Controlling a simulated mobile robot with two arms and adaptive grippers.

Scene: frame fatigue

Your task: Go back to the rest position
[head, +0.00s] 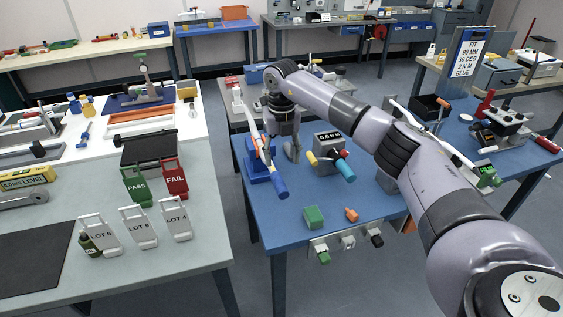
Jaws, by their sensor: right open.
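My right arm comes in from the lower right and reaches over the blue table (275,217). Its gripper (293,155) points down above the table, between a blue clamp-like fixture (258,168) and a grey meter box (333,150) with a dark display. The gripper is open, with nothing seen between its fingers. Its fingertips look close to the table top; whether they touch it I cannot tell. My left gripper is not in view.
A white-topped bench (190,235) on the left holds PASS (137,187) and FAIL (174,178) tags and lot tags. A green block (313,217) and a small orange piece (352,215) lie near the blue table's front edge. A sign (467,57) stands at right.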

